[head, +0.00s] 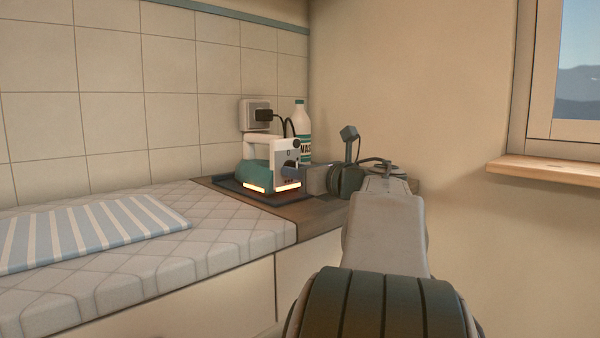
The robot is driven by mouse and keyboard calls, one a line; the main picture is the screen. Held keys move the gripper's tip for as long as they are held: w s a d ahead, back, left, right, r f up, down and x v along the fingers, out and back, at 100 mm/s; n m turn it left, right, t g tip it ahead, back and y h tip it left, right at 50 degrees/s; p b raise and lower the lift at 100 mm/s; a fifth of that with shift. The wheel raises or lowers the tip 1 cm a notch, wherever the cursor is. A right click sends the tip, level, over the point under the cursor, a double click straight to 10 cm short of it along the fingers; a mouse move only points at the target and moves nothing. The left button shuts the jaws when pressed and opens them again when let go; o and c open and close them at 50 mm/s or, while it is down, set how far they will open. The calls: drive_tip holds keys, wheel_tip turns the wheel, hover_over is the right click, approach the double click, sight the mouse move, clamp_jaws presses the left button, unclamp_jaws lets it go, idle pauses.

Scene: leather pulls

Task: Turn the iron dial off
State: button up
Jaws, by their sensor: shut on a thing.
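The iron (258,173), teal and white, rests on a dark pad (228,187) on the wooden counter in the corner. Its base edge glows orange. The white end face (279,156) of the iron faces right and carries small dark and red marks. The dial's exact angle cannot be told.
A white bottle (300,118) with a teal label stands behind the iron. A black plug and cord run from the wall socket (250,106). A quilted board (160,250) with a striped cloth (85,232) lies left. A window sill (550,169) juts out at right.

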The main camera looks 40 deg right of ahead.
idle(0.4)
drive_tip(key=o, duration=0.6)
drive_tip(key=s+d+p, duration=0.1)
drive_tip(key=s+p, duration=0.2)
drive_tip(key=s, duration=1)
drive_tip(key=shift+s, duration=0.35)
